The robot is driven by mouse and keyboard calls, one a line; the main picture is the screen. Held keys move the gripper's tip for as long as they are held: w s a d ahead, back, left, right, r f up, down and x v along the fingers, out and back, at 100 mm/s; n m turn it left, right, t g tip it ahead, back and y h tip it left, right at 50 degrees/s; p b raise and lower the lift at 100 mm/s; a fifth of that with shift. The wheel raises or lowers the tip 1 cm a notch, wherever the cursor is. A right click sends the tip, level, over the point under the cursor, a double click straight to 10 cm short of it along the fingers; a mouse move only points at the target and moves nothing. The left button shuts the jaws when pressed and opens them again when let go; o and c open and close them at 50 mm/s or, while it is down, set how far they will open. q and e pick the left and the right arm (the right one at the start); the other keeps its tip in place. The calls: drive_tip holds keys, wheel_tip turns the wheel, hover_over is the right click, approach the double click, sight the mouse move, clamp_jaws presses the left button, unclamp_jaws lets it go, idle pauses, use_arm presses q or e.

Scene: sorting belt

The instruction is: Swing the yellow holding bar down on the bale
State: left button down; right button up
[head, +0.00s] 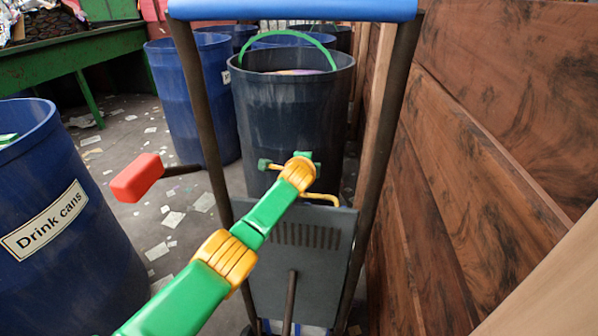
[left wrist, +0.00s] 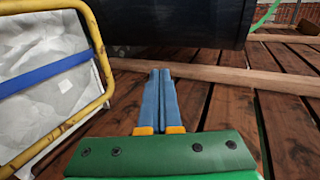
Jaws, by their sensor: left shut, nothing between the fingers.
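My left gripper (left wrist: 161,72) is shut, with nothing between its blue fingers. In the head view my left arm reaches over the grey plate of an upright frame and hides the fingertips. The yellow holding bar (left wrist: 102,55) stands at the left of the left wrist view as a bent tube; the fingers are apart from it, to its right. What looks like the bale (left wrist: 50,95) is white with a blue strap, inside the bar's outline. In the head view, a yellow bent rod (head: 322,197) that may be the bar shows just past my wrist. My right gripper is not in view.
The frame has a blue top handle (head: 290,10) and a red-gripped lever (head: 137,178) at its left. A dark bin (head: 290,120) with a green hoop stands beyond. A "Drink cans" bin (head: 80,270) is at left. A wooden wall (head: 480,130) closes the right side.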

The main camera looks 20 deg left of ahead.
use_arm(q)
drive_tip(key=p+v, duration=0.3)
drive_tip(key=v, duration=0.3)
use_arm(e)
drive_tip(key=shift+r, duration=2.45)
use_arm(q)
drive_tip(key=shift+s, duration=0.1)
